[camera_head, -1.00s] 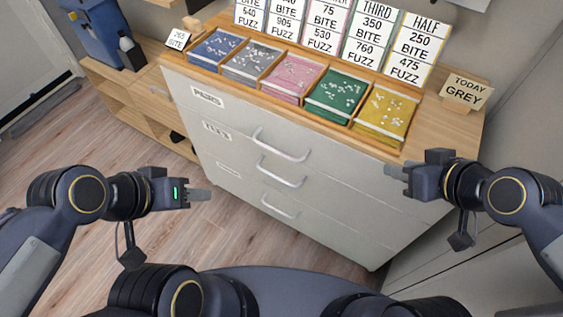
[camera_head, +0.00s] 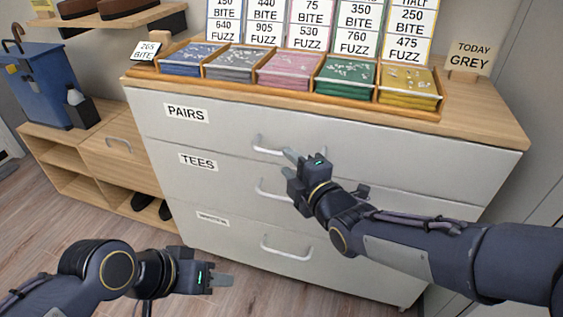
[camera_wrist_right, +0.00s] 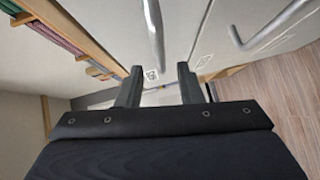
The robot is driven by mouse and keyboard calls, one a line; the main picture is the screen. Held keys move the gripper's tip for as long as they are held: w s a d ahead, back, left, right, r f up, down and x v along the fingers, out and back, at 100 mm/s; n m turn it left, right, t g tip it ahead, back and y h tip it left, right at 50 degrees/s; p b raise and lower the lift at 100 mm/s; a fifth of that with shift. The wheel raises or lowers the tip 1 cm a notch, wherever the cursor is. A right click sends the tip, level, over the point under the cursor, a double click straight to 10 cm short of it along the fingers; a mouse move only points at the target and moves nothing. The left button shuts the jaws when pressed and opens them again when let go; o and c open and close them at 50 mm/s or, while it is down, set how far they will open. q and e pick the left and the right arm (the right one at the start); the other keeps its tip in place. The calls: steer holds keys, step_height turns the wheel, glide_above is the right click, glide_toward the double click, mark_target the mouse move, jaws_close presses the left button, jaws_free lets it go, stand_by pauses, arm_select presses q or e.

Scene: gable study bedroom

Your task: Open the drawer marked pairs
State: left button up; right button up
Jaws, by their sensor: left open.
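The drawer marked PAIRS (camera_head: 225,125) is the top one of a white dresser and is shut. Its label (camera_head: 187,113) is at the left of its front. Its bar handle (camera_head: 262,148) is in the middle; my right gripper (camera_head: 291,157) is at the handle's right end and hides part of it. In the right wrist view the handle (camera_wrist_right: 154,32) runs in line with the gap between the two spread, empty fingers (camera_wrist_right: 158,85). I cannot tell whether they touch it. My left gripper (camera_head: 222,282) is open and empty, low in front of the dresser.
Below are the TEES drawer (camera_head: 220,180) and a third drawer (camera_head: 225,235), both shut. A wooden tray (camera_head: 300,92) of coloured packs and number cards stands on top. A low wooden shelf unit (camera_head: 95,150) stands left. The floor (camera_head: 60,215) at front left is clear.

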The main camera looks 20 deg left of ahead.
mark_target(281, 156)
steer(key=x, duration=0.5)
steer(key=shift+w+a+b, duration=0.15)
steer(key=shift+a+b, duration=0.05)
steer(key=shift+b, duration=0.2)
jaws_close()
